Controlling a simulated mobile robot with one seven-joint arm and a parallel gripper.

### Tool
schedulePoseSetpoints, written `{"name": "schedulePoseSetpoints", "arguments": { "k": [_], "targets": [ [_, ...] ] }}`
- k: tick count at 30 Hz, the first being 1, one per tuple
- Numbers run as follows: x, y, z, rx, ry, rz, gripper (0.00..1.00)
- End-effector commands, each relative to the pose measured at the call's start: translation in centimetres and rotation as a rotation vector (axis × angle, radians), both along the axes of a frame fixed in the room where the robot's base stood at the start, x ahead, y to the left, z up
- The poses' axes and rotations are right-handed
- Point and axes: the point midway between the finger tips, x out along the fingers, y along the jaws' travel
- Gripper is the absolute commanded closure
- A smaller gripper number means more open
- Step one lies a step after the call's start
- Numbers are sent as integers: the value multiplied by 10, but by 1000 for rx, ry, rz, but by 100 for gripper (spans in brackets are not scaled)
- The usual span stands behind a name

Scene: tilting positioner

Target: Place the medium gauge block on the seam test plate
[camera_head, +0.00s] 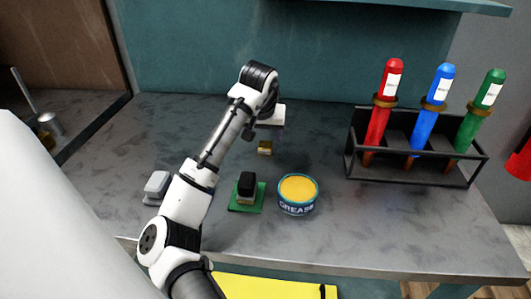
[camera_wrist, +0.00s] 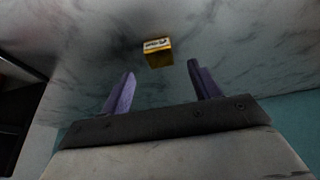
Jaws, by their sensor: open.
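My gripper (camera_head: 276,132) is over the back middle of the bench, its purple fingers pointing down. In the wrist view its two fingers (camera_wrist: 161,69) are apart with nothing between them. A small yellow block (camera_head: 265,147), which I take for the gauge block, rests on the bench just below and in front of the gripper. In the wrist view the block (camera_wrist: 158,53) shows a pale label, too small to read, beyond the fingertips. A green plate (camera_head: 239,208), perhaps the seam test plate, lies nearer the front.
A grease tin (camera_head: 298,194) stands right of the green plate. A grey object (camera_head: 157,185) sits left of my arm. A black rack (camera_head: 410,178) with red, blue and green tubes stands at the right. Bench between tin and rack is clear.

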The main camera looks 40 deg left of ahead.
Motion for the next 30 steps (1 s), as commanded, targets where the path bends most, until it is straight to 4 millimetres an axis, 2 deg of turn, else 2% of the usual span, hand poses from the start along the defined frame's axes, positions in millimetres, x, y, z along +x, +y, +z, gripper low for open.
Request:
{"name": "schedulePoseSetpoints", "arguments": {
  "k": [10, 21, 30],
  "targets": [
    [13, 8, -42, 0, 1, 0, 38],
    [17, 10, -47, 1, -1, 0, 38],
    [16, 10, -47, 0, 0, -1, 76]
  ]
}}
